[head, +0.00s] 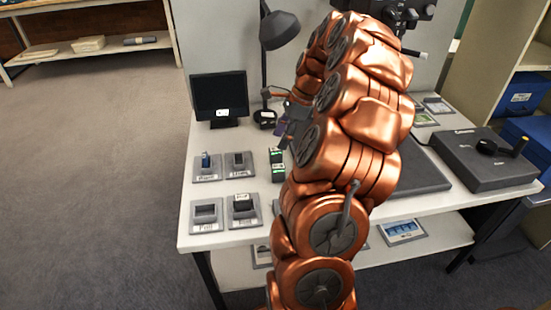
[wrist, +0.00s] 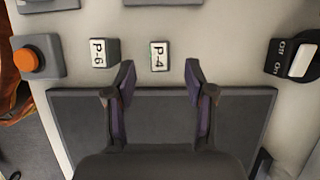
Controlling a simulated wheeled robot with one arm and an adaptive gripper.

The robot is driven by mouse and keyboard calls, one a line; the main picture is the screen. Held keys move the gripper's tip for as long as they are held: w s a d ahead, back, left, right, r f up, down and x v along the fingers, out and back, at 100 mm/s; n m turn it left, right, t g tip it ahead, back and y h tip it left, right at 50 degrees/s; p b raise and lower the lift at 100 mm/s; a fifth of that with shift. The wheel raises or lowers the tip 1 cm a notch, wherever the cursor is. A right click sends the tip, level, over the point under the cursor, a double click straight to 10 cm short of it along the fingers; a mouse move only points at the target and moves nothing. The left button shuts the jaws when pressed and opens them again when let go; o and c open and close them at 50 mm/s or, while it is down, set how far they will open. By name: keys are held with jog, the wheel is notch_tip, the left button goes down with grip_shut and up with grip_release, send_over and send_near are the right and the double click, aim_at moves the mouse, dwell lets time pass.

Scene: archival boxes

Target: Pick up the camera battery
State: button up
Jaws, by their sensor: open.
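My gripper (wrist: 158,72) is open and empty in the wrist view, its two dark purple-lined fingers apart. A small block labelled P-4 (wrist: 159,55) stands beyond the fingertips, in line with the gap. A similar block labelled P-6 (wrist: 104,53) stands to its left. I cannot tell for sure which thing is the camera battery. In the head view, two small dark blocks with green marks (head: 277,165) are on the white table left of my arm; they may be batteries. My arm hides most of the gripper in the head view.
The wrist view shows an orange button (wrist: 33,62), an On/Off switch (wrist: 292,60) and a dark panel (wrist: 235,120). On the white table (head: 225,240) are several grey trays with small items (head: 207,174), a monitor (head: 218,97), a lamp (head: 279,28) and a dark box (head: 480,160).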

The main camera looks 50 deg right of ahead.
aim_at(276, 148)
jog(key=shift+b+x, duration=0.85)
jog(key=shift+x, duration=1.9)
jog(key=shift+d, duration=0.1)
jog(key=shift+c, duration=0.2)
grip_shut()
